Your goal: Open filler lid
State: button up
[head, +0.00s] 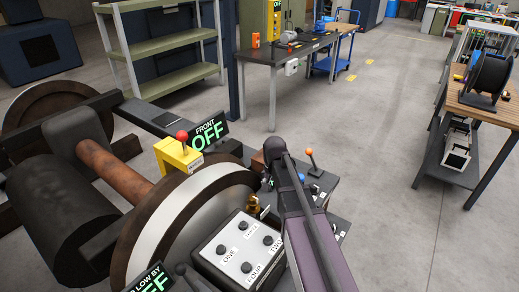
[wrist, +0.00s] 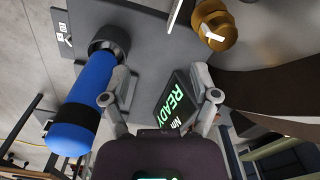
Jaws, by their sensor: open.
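My gripper (wrist: 161,82) shows in the wrist view with its two grey fingers spread apart and nothing between them. Beyond the fingers lie a dark grey plate (wrist: 150,45) and a tilted display reading READY (wrist: 172,105). A brass round fitting (wrist: 216,28) with a small white tag is at the upper right, apart from the fingers. A blue cylinder with a black collar (wrist: 85,105) is left of the left finger. In the head view a brass piece (head: 253,205) stands beside the wheel; my arm hides much around it. I cannot tell which part is the filler lid.
In the head view, a control box with several labelled buttons (head: 240,250), a yellow box with a red-knobbed lever (head: 178,155) and an orange-knobbed lever (head: 311,157) stand close by. A large wheel (head: 180,220) is left of my arm. Open floor (head: 380,130) lies to the right.

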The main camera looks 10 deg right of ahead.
jog(key=s+n, duration=0.4)
jog(key=s, duration=1.1)
jog(key=shift+s+n, duration=0.2)
jog(key=shift+n, duration=0.2)
jog(key=c, duration=0.3)
